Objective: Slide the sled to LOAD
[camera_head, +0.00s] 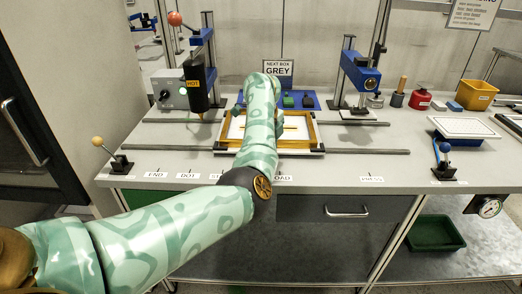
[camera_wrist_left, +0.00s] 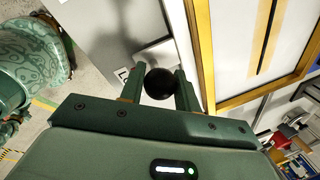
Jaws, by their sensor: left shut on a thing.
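The sled (camera_head: 318,149) is a flat carrier with a gold-yellow frame, sitting on two grey rails behind the label strip. In the head view it stands roughly behind the LOAD label (camera_head: 283,178), and my left arm covers its middle. In the left wrist view the sled's yellow frame (camera_wrist_left: 202,62) runs beside the fingers. My left gripper (camera_wrist_left: 158,84) is shut on a round black knob (camera_wrist_left: 159,83) at the sled's front side. The head view hides this gripper behind the arm. My right gripper is in neither view.
The rails (camera_head: 370,151) run left and right past the sled. A black HOT head (camera_head: 195,85) stands at the left, a blue press (camera_head: 361,72) at the right. Levers stand at both ends.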

